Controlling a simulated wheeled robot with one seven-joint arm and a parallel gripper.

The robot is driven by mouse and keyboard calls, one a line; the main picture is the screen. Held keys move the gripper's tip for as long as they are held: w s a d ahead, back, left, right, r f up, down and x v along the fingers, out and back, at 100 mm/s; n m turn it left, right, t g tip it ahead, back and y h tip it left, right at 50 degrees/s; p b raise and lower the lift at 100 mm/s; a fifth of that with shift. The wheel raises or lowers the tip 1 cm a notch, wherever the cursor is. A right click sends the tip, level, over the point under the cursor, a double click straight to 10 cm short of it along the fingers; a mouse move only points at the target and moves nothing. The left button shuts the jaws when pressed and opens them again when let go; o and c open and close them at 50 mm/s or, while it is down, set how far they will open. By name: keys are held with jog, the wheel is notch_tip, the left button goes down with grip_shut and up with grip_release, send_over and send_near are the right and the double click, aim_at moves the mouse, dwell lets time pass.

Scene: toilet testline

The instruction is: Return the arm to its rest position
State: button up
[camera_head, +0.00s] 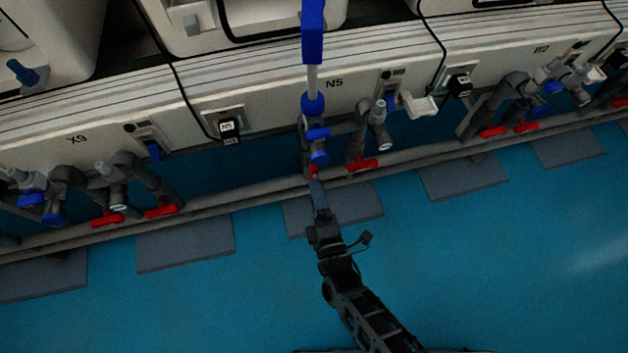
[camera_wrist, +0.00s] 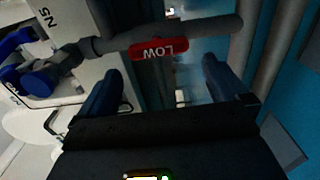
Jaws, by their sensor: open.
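My arm (camera_head: 345,280) reaches up from the bottom of the head view toward the N5 station. My gripper (camera_head: 317,185) is at the pipes below the N5 label, by a small red handle (camera_head: 313,171). In the wrist view my gripper (camera_wrist: 160,68) shows two dark blue fingers spread apart with nothing held between them.
Blue valves (camera_head: 318,145) and a second red handle (camera_head: 362,164) are close by. Grey pipes (camera_head: 240,195) run along the panel's foot. A white bracket (camera_head: 420,105) sticks out to the right. The blue floor (camera_head: 480,270) is open around my arm.

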jog(key=shift+s+d, duration=0.15)
jog(key=shift+s, duration=0.35)
jog(key=s+d+r+m+g+h, duration=0.1)
jog(key=s+d+r+m+h, duration=0.1)
jog(key=s+d+r+m, duration=0.85)
jog(key=s+d+r+m+g+h, duration=0.1)
jog(key=s+d+r+m+h, duration=0.1)
jog(key=s+d+r+m, duration=0.9)
jog(key=s+r+p, duration=0.2)
jog(key=r+p, duration=0.7)
jog(key=r, duration=0.3)
jog(key=s+r+p, duration=0.3)
jog(key=r+p, duration=0.5)
jog(key=r, duration=0.5)
jog(key=s+r+h+p, duration=0.1)
jog(key=s+r+p, duration=0.1)
jog(key=r+p, duration=0.7)
notch_tip(320, 180, up, 3)
jog(key=shift+s+a+r+g+p, duration=0.15)
jog(key=shift+s+g+p, duration=0.1)
jog(key=shift+g+p, duration=0.1)
jog(key=shift+a, duration=0.1)
